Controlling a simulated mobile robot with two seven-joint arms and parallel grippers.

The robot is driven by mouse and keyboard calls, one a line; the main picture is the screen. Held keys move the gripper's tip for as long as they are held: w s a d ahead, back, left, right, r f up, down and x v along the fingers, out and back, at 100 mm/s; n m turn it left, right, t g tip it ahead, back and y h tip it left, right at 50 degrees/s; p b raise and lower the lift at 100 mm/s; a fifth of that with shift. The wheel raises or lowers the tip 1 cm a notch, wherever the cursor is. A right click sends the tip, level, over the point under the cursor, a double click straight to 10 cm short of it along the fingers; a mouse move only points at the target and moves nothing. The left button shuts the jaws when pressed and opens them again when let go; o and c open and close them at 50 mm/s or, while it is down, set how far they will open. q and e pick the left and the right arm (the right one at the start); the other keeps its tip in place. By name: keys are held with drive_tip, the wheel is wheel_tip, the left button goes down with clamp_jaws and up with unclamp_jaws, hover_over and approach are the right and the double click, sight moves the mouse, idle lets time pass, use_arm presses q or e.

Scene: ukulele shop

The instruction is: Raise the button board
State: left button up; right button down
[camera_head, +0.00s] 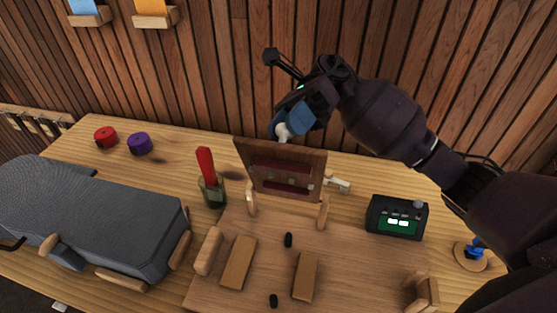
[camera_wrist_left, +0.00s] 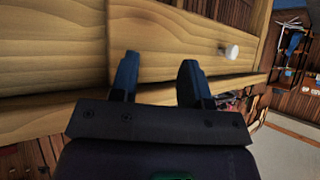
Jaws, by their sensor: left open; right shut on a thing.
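The button board (camera_head: 309,164) is a dark brown wooden panel with dark red strips on its face. In the head view it stands steeply raised, near upright, at the back of a flat wooden base (camera_head: 270,237). My right gripper (camera_head: 284,130) comes down from above and is shut on a pale knob at the board's top edge; the fingers partly hide the contact. My left gripper (camera_wrist_left: 158,75) shows only in its wrist view, open and empty, in front of a wooden drawer front (camera_wrist_left: 175,35) with a white knob (camera_wrist_left: 231,52).
A green jar with a red-handled tool (camera_head: 206,172) stands close left of the board. A black device with a green panel (camera_head: 397,217) is at right. A grey padded cradle (camera_head: 90,215) fills the left. Red (camera_head: 105,137) and purple (camera_head: 140,143) discs lie behind it.

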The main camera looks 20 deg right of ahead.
use_arm(q)
drive_tip(key=f+b, duration=0.2)
drive_tip(key=b, duration=0.1)
drive_tip(key=w+f+b, duration=0.1)
drive_tip(key=b, duration=0.1)
drive_tip(key=shift+d+f, duration=0.3)
drive_tip(key=shift+f, duration=0.05)
use_arm(e)
drive_tip(key=w+d+f+m+g+y, duration=0.1)
drive_tip(key=w+d+m+g+y, duration=0.1)
drive_tip(key=w, duration=0.7)
drive_tip(key=d+g+y, duration=0.1)
drive_tip(key=d+y, duration=0.1)
drive_tip(key=d, duration=0.1)
drive_tip(key=shift+d+f+y, duration=0.25)
drive_tip(key=shift+f+y, duration=0.05)
use_arm(q)
drive_tip(key=shift+r, duration=0.1)
drive_tip(key=shift+w+d, duration=0.1)
drive_tip(key=shift+d, duration=0.05)
use_arm(e)
drive_tip(key=c, duration=0.8)
unclamp_jaws()
drive_tip(key=shift+r, duration=0.1)
